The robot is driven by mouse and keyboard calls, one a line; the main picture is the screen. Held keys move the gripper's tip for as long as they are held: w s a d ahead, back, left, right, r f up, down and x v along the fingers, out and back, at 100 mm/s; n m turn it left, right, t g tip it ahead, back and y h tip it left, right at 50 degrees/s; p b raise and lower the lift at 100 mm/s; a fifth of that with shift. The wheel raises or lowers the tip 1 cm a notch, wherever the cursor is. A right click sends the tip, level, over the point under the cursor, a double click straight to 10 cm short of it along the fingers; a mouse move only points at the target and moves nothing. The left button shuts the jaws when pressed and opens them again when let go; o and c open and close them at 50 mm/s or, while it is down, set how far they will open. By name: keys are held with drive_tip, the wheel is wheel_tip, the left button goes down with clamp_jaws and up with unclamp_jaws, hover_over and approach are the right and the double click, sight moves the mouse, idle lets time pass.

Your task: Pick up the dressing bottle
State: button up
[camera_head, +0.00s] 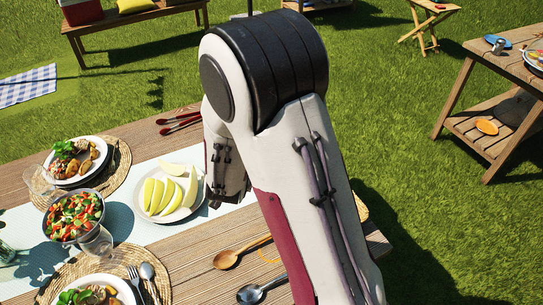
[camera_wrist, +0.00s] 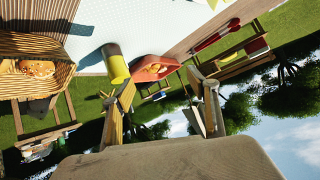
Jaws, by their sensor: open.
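In the wrist view, a short yellow cylinder with a darker end (camera_wrist: 115,64) stands on the pale runner (camera_wrist: 92,28). It may be the dressing bottle, but I cannot read any label or make out a neck. My gripper (camera_wrist: 160,88) is open, with its two fingers apart and nothing clearly held between them. The cylinder is beyond the tip of the left finger and apart from it as far as I can tell. In the head view my arm covers the gripper and the table behind it, and I see no sure dressing bottle there.
A red-orange bowl (camera_wrist: 155,67) is beyond the finger gap. A bread basket (camera_wrist: 36,68) is at left. In the head view, a melon plate (camera_head: 176,212), salad bowl (camera_head: 73,215), red utensils (camera_head: 180,122) and wooden spoon (camera_head: 228,258) lie around my arm.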

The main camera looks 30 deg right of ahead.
drive_tip(key=shift+s+d+f+m+h, duration=0.15)
drive_tip(key=shift+s+d+f+h, duration=0.25)
drive_tip(key=shift+d+f+h, duration=0.65)
drive_tip(key=shift+s+d+f+m+h, duration=0.2)
drive_tip(key=shift+s+d+f+h, duration=0.35)
drive_tip(key=shift+d+f, duration=0.85)
drive_tip(key=shift+s+d+f+m+h, duration=0.15)
drive_tip(key=shift+s+d+f+h, duration=0.1)
drive_tip(key=shift+d+f+h, duration=1)
drive_tip(key=shift+a+f+y, duration=0.25)
drive_tip(key=shift+f, duration=0.05)
drive_tip(key=shift+x, duration=3.35)
drive_tip(key=shift+x, duration=2.6)
drive_tip(key=shift+s, duration=0.15)
drive_tip(key=c, duration=1.5)
